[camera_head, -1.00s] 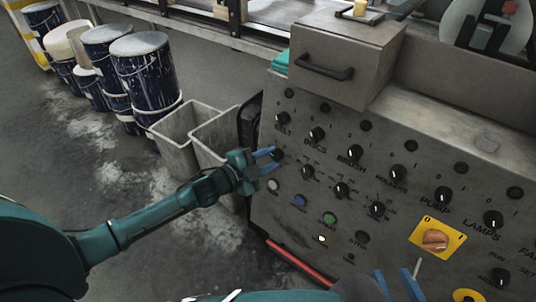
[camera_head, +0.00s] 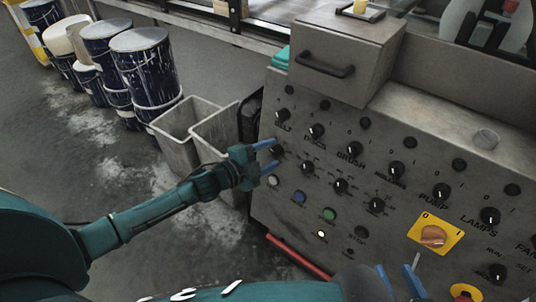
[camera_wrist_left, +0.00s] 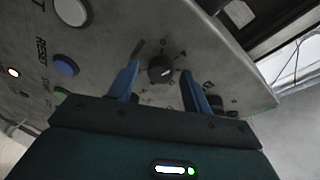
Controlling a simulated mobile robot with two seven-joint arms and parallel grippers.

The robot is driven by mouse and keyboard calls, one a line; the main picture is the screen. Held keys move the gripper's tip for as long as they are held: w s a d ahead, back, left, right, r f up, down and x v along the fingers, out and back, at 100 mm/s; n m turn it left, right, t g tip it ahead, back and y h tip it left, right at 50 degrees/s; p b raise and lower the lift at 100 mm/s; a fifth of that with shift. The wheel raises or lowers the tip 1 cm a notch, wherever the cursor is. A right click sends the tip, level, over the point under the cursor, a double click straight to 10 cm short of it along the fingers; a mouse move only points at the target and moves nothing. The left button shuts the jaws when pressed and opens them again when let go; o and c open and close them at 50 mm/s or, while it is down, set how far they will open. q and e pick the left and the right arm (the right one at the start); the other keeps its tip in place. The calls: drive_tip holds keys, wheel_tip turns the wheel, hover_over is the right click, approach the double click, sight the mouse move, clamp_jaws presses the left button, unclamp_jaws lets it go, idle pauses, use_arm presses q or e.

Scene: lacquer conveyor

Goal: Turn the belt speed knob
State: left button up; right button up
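The belt speed knob (camera_head: 277,150) is a small black dial below the BELT label at the left end of the grey control panel (camera_head: 325,235). It also shows in the left wrist view, as a round black knob (camera_wrist_left: 161,69) with a pale pointer mark. My left gripper (camera_head: 275,153) is open, its two blue fingers spread on either side of this knob. In the wrist view gaps show between knob and fingers; how deep the fingertips reach is unclear. My right gripper (camera_head: 399,284) is at the bottom edge, its blue fingers apart with nothing visible between them.
Other black knobs line the panel, with the BELT switch (camera_head: 283,115) just above. A white button (camera_head: 273,181) and blue button (camera_head: 299,197) sit below. An orange rotary switch (camera_head: 433,236) is to the right. Grey bins (camera_head: 180,140) and paint drums (camera_head: 145,65) stand left.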

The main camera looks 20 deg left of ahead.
drive_tip(key=shift+w+r, duration=0.1)
use_arm(q)
drive_tip(key=shift+s+a, duration=0.1)
drive_tip(key=shift+s, duration=0.1)
drive_tip(key=p+v, duration=0.1)
drive_tip(key=v, duration=1.1)
drive_tip(key=shift+s+a+p, duration=0.2)
drive_tip(key=shift+s+p, duration=0.05)
drive_tip(key=shift+p, duration=0.1)
use_arm(e)
drive_tip(key=shift+s+d+r+m+t, duration=0.1)
drive_tip(key=shift+d+r+m+t, duration=0.1)
drive_tip(key=shift+r, duration=0.3)
drive_tip(key=shift+s+d+r+m+t, duration=0.1)
drive_tip(key=shift+d+r+m, duration=0.1)
drive_tip(key=shift+r, duration=0.25)
use_arm(q)
drive_tip(key=shift+r, duration=0.1)
